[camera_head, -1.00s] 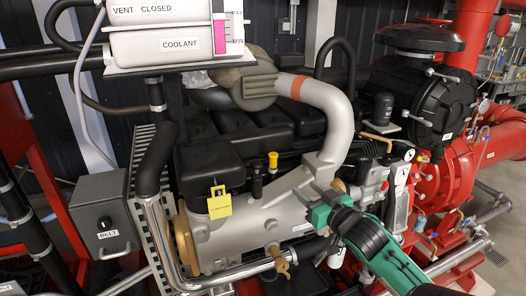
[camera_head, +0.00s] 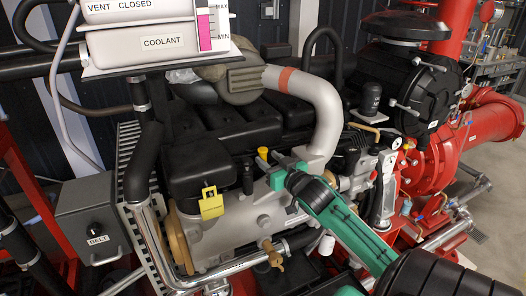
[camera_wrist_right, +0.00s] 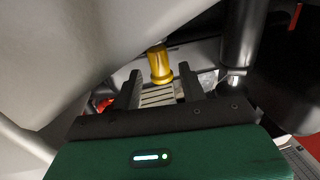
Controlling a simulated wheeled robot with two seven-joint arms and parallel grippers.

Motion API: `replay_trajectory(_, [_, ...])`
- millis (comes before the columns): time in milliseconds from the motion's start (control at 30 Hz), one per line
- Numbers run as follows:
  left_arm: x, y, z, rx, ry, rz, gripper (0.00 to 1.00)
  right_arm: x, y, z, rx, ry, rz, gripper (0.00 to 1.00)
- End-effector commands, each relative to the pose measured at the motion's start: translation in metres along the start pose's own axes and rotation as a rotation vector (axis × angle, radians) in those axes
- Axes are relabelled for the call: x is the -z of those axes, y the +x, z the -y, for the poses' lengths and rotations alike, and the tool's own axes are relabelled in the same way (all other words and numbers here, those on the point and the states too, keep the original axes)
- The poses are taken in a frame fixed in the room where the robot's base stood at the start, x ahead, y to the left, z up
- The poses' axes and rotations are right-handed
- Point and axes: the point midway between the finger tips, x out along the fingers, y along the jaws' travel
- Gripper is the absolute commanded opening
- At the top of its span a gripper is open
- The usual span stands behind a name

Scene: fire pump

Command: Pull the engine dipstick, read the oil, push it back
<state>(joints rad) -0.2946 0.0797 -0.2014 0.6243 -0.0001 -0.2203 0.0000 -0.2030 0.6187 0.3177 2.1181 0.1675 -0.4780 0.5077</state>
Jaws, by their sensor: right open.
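The engine dipstick's yellow handle (camera_head: 263,152) stands upright on the near side of the engine, beside a black capped post. In the right wrist view, the yellow handle (camera_wrist_right: 160,63) shows just beyond and between the two dark fingertips. My right gripper (camera_head: 274,171) is open and empty, close to the handle on its right side in the head view; its fingers (camera_wrist_right: 159,82) look apart from the handle. The dipstick's lower part is hidden. My left gripper is not in view.
A silver pipe (camera_head: 322,112) arches behind the right gripper. A yellow tag (camera_head: 211,203) hangs left of the handle. The coolant tank (camera_head: 155,42) overhangs the upper left. A grey box (camera_head: 92,220) stands at left, and red pump parts (camera_head: 428,172) at right.

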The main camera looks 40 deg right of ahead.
Motion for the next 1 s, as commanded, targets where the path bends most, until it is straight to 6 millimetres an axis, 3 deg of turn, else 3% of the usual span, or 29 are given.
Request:
replay_trajectory(300, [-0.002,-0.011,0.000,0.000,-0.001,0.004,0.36,0.002,0.034,0.000,0.000,-0.001,-0.001,0.42])
replay_trajectory(667, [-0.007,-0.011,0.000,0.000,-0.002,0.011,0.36,0.000,0.038,0.000,0.000,-0.001,0.000,0.42])
replay_trajectory(900, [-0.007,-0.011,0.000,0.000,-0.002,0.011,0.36,0.000,0.037,0.000,0.000,-0.001,0.000,0.00])
replay_trajectory(1000, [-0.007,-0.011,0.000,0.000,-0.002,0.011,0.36,0.000,0.037,0.000,0.000,-0.001,-0.001,0.00])
